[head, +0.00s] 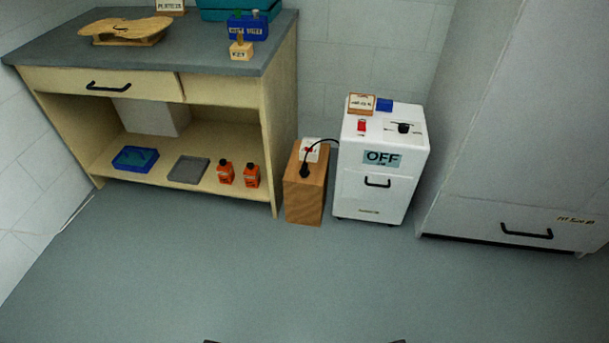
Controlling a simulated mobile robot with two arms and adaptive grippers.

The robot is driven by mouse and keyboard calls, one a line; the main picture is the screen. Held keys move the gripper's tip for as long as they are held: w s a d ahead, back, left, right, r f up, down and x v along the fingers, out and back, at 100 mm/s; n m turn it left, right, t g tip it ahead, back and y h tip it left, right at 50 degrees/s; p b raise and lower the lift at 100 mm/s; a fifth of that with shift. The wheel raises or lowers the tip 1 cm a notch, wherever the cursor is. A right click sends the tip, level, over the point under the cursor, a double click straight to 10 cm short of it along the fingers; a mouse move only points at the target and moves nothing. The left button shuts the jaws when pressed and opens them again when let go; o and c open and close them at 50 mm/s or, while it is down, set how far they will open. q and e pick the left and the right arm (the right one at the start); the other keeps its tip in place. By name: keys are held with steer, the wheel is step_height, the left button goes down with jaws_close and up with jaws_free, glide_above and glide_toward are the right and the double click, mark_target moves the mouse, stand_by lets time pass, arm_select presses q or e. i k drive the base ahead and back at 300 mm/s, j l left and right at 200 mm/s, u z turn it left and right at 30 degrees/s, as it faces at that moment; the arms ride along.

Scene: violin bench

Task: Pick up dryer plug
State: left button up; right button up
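The dryer plug (304,172) is small and black and sits upright at the top front edge of a wooden block (305,196). Its black cord (320,141) arcs up and right to the white dryer cabinet (374,188), which shows an "OFF" sign (382,158). A white plate (310,149) with a red mark is just behind the plug on the block. I cannot tell whether the plug is seated in a socket. Neither gripper can be made out; only two thin dark slivers show at the bottom edge.
A workbench (225,68) with a lower shelf stands left of the block, holding orange bottles (225,173), a blue tray (135,159) and a grey slab (188,169). A tall grey cabinet (520,130) stands at right. The floor (270,280) in front is clear.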

mark_target(303, 171)
steer(key=i+j+z, duration=0.1)
steer(key=i+j, duration=0.35)
steer(key=j, duration=0.3)
steer(key=i+j+z, duration=0.15)
steer(key=i+j, duration=0.1)
steer(key=j, duration=0.1)
